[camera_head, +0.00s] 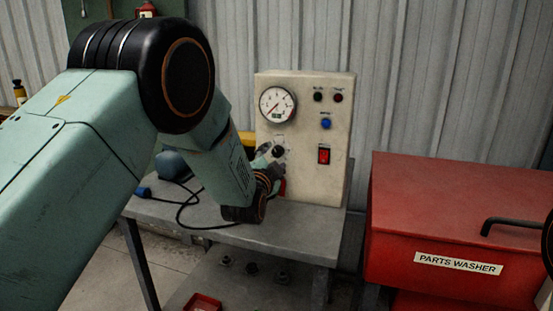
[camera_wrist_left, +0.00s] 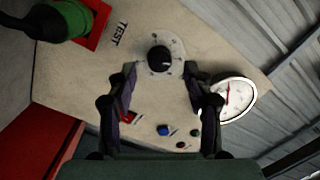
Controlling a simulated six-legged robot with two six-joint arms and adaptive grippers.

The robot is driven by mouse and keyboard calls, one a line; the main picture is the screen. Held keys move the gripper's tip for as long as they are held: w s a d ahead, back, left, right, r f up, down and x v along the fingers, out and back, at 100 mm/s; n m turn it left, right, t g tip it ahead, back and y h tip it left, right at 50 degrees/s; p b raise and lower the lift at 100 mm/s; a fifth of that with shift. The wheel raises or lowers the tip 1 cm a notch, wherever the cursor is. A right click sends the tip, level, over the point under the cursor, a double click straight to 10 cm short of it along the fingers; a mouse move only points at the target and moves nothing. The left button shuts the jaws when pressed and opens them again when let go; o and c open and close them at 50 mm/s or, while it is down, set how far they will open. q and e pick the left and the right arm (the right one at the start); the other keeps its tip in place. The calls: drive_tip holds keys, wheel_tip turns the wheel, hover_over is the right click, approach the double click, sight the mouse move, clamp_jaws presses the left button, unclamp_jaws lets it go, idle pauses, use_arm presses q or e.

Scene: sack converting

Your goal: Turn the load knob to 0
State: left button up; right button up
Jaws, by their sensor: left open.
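The load knob (camera_head: 278,151) is a round black knob on a pale dial plate, on the front of a beige control panel (camera_head: 302,180). In the left wrist view the knob (camera_wrist_left: 159,58) lies just beyond and between my fingertips, with a gap on both sides. Its scale is too small to read. My left gripper (camera_head: 269,158) reaches the panel from the left, with its arm covering part of the panel's left side. In the left wrist view the gripper (camera_wrist_left: 160,75) is open and empty. My right gripper does not show.
A white gauge (camera_head: 277,104) sits above the knob. A blue button (camera_head: 326,124) and red switch (camera_head: 324,155) are to its right. A black cable (camera_head: 181,213) lies on the grey bench (camera_head: 295,236). A red parts washer (camera_head: 440,215) stands at right.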

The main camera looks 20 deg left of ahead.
sight(278, 152)
use_arm(q)
drive_tip(key=shift+w+a, duration=0.15)
drive_tip(key=shift+w, duration=0.65)
drive_tip(key=shift+w+d, duration=0.3)
drive_tip(key=shift+w, duration=0.1)
drive_tip(key=shift+a, duration=0.15)
drive_tip(key=shift+a, duration=0.1)
drive_tip(key=shift+d+r, duration=0.1)
drive_tip(key=shift+d, duration=0.1)
drive_tip(key=c, duration=0.4)
clamp_jaws()
